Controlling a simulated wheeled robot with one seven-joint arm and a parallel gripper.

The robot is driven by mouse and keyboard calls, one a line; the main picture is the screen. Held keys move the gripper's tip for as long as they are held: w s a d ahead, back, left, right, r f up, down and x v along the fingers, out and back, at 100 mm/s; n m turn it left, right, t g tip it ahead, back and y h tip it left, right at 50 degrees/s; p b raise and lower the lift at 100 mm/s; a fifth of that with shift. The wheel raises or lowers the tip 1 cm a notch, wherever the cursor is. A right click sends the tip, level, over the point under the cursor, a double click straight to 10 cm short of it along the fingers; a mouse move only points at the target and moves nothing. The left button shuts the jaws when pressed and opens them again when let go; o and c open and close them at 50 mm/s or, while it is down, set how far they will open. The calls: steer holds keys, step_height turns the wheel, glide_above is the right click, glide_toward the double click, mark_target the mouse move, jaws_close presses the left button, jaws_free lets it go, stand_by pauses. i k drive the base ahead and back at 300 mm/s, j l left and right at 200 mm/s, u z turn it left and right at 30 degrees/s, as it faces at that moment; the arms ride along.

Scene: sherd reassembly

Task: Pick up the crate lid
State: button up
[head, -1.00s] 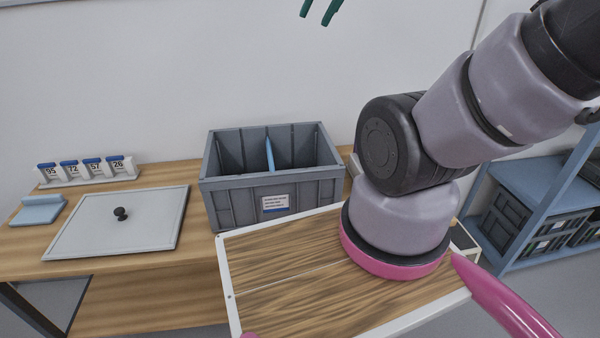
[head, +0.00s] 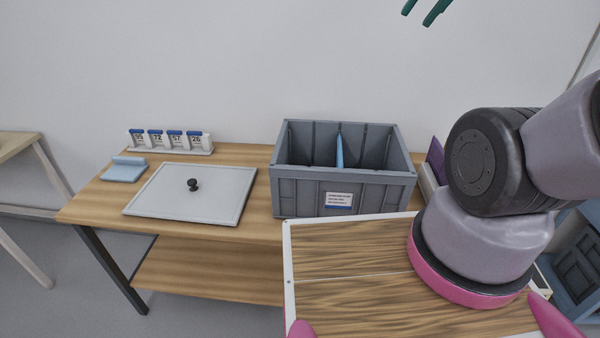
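The crate lid (head: 212,180) is a flat, pale grey panel with a darker rim and a small black knob (head: 193,185). It lies flat on the wooden table, left of the crate. The grey crate (head: 300,198) stands open on the table, with a white and blue label on its front and a blue upright piece inside. My gripper (head: 423,12) shows only as two green fingertips at the top edge, with a gap between them. They hang high, above and right of the crate, well apart from the lid. The rest of the gripper is out of view.
Number blocks on a white stand (head: 170,150) and a light blue folded item (head: 125,170) sit behind and left of the lid. A purple item (head: 436,160) stands right of the crate. My wood-topped deck and arm fill the front right. Another table (head: 22,145) is at far left.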

mark_target(211, 194)
steer(key=j+u, duration=0.1)
steer(key=j, duration=0.55)
steer(key=i+j+u, duration=0.1)
steer(key=j, duration=0.55)
steer(key=i+j, duration=0.15)
steer(key=j, duration=0.5)
steer(key=u, duration=0.05)
